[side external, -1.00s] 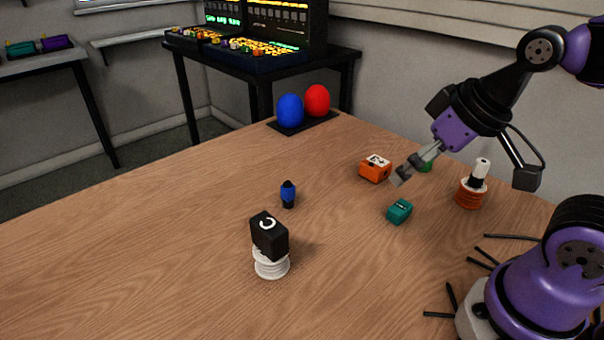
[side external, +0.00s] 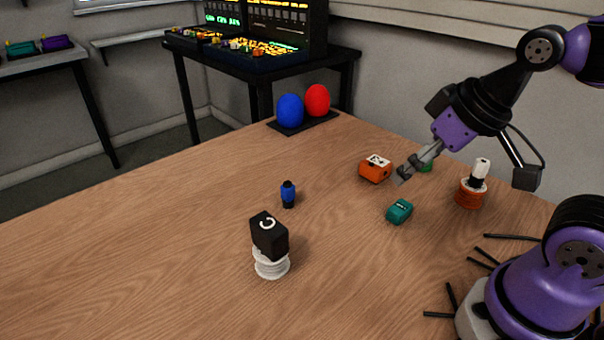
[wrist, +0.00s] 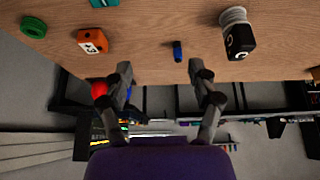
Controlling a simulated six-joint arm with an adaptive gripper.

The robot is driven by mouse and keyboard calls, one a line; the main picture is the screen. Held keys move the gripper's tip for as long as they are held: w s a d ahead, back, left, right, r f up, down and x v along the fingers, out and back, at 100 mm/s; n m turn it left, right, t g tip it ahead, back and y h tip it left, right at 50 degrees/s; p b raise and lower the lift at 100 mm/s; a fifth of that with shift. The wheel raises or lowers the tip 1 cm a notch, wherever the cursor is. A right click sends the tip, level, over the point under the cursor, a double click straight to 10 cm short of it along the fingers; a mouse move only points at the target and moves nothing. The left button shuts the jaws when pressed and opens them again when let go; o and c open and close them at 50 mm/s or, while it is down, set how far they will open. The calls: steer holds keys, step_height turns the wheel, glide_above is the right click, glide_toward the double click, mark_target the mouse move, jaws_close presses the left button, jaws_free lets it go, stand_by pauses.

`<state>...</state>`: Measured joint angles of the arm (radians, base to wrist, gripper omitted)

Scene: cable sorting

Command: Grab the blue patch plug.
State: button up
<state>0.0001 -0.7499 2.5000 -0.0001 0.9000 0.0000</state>
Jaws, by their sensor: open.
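The blue patch plug (side external: 288,194) is a small blue piece with dark ends, standing on the wooden table left of the middle. It also shows in the wrist view (wrist: 178,52), above and between my fingers. My gripper (side external: 403,178) is in the air at the right, well apart from the plug, near the orange block and the teal block. In the wrist view my gripper (wrist: 160,82) has its two fingers spread with nothing between them.
A black block (side external: 269,236) sits on a white spool (side external: 271,265) near the plug. Blue (side external: 290,110) and red (side external: 317,100) egg shapes stand behind. The left tabletop is clear.

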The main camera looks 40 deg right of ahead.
steer(key=n+g+y, duration=0.1)
steer(key=n+y, duration=0.1)
steer(key=n, duration=0.2)
glide_toward(289, 183)
steer(key=w+f, duration=0.1)
steer(key=f, duration=0.1)
steer(key=x, duration=0.4)
steer(key=shift+w+a+f, duration=0.2)
steer(key=shift+a, duration=0.1)
steer(key=shift+x, duration=2.8)
steer(key=shift+s+d+f, duration=0.1)
steer(key=shift+s, duration=0.05)
jaws_close()
